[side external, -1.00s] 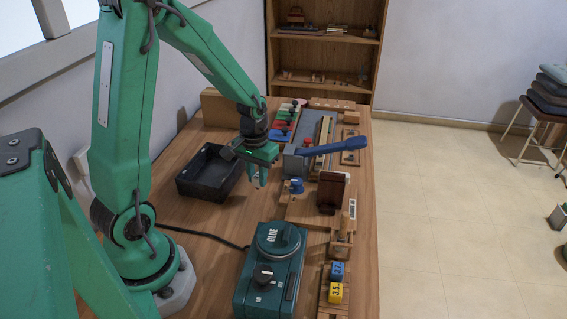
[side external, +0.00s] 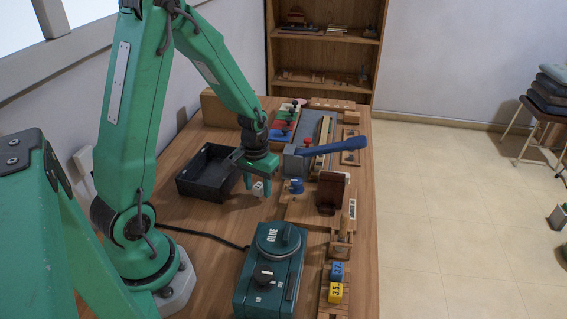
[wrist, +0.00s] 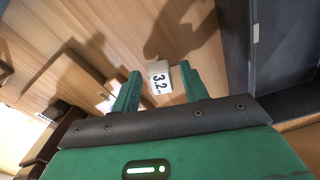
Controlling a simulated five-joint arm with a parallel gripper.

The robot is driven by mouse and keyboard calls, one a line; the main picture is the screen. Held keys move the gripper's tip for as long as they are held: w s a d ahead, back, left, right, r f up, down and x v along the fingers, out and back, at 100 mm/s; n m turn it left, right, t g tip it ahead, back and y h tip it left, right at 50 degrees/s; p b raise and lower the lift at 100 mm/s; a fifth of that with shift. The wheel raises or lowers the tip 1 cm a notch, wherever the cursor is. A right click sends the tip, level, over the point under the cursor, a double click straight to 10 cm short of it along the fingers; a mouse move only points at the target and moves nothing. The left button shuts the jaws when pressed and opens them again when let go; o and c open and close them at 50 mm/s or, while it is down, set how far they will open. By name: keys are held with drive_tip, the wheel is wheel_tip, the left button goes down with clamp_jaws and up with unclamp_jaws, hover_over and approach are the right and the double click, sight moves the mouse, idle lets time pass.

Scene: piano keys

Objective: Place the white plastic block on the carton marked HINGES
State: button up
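The white plastic block (wrist: 160,78) shows the marking 3.2 in the wrist view. It sits between the two fingertips of my gripper (wrist: 159,72), with a narrow gap at each side. In the side view the white block (side external: 258,188) is at the level of the fingertips, just right of the black tray. My gripper (side external: 258,182) is open around it there. No lettering HINGES is legible in either view, so I cannot tell which thing is that carton.
The black open tray (side external: 208,172) lies left of my gripper. A blue-handled lever (side external: 335,146) and wooden fixtures stand to the right. A teal machine (side external: 270,268) is in front, with a yellow block (side external: 335,292) and a blue block (side external: 337,270) beside it. A tan box (side external: 220,108) stands at the back.

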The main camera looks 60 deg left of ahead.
sight(257, 187)
drive_tip(key=shift+r, duration=0.15)
wheel_tip(257, 187, up, 12)
idle(0.9)
drive_tip(key=shift+s, duration=0.1)
drive_tip(key=shift+d+r, duration=0.1)
drive_tip(key=shift+d, duration=0.05)
idle(0.3)
drive_tip(key=s+d+r+m+t, duration=0.5)
drive_tip(key=s+d+r, duration=0.5)
drive_tip(key=d, duration=0.1)
drive_tip(key=shift+r, duration=0.2)
drive_tip(key=shift+o, duration=0.6)
drive_tip(key=shift+d, duration=0.1)
drive_tip(key=shift+w, duration=0.1)
